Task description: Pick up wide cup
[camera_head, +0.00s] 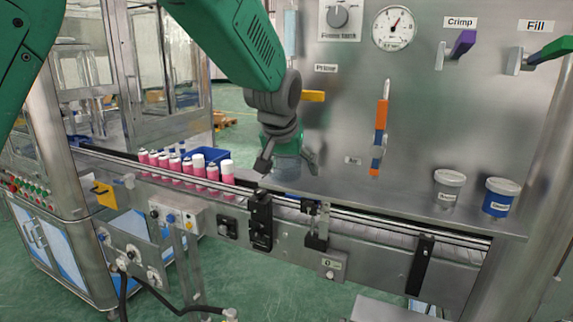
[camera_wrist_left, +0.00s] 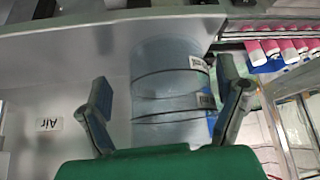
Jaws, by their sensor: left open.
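A wide, clear bluish cup (camera_head: 287,170) stands on the steel ledge behind the conveyor in the head view, partly hidden by my left gripper. In the left wrist view, the clear cup-like shape (camera_wrist_left: 165,60) shows bands and partly readable labels; I cannot tell whether it is one cup or stacked ones. My left gripper (camera_head: 288,164) is open above and around the cup, with one finger at each side. In the left wrist view the fingers (camera_wrist_left: 165,80) stand apart with the cup between them; contact is not clear. My right gripper is not in view.
A row of pink cans with white caps (camera_head: 187,168) stands on the conveyor, left of the gripper. A grey jar (camera_head: 447,190) and a blue jar (camera_head: 498,199) stand on the ledge at right. The steel panel (camera_head: 340,110) with handles rises behind.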

